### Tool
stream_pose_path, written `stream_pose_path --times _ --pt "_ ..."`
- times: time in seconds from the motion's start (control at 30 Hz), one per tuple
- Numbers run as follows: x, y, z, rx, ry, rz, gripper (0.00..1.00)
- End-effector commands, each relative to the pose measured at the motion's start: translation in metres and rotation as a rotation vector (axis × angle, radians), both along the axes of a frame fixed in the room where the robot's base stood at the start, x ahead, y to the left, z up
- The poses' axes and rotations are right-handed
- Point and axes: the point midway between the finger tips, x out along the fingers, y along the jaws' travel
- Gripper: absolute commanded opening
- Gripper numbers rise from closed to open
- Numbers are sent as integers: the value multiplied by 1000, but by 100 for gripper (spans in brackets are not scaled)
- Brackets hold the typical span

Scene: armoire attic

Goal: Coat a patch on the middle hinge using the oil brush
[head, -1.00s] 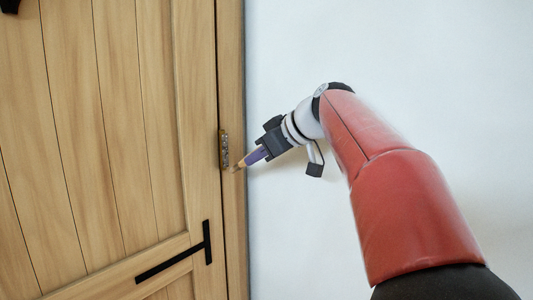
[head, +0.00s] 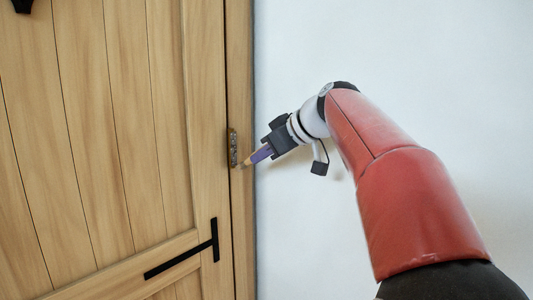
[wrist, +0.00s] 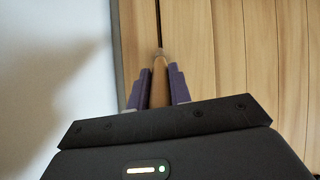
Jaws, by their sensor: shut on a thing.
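The middle hinge (head: 232,148) is a small, dark, mottled metal plate on the seam at the right edge of the wooden door. My gripper (head: 262,153) is shut on the oil brush (head: 247,162), just right of the hinge. The brush points left, with its tip beside the hinge's lower part; I cannot tell whether it touches. In the wrist view the brush (wrist: 159,88) shows as a light wooden stick between the purple fingers of my gripper (wrist: 159,88), its tip near the dark door seam. The hinge is not recognisable in the wrist view.
The plank door (head: 120,120) fills the left side of the head view. A black strap (head: 185,258) with an upright end is fixed low on it. The white wall (head: 420,60) to the right is bare, and my arm extends in front of it.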

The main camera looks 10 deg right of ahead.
Motion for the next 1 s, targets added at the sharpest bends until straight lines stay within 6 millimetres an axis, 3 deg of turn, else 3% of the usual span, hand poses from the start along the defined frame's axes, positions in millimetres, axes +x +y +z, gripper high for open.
stream_pose_path --times 0.53,1.0 --pt "7 5 2 1 -1 0 0" --pt "6 4 33 1 -1 0 0"
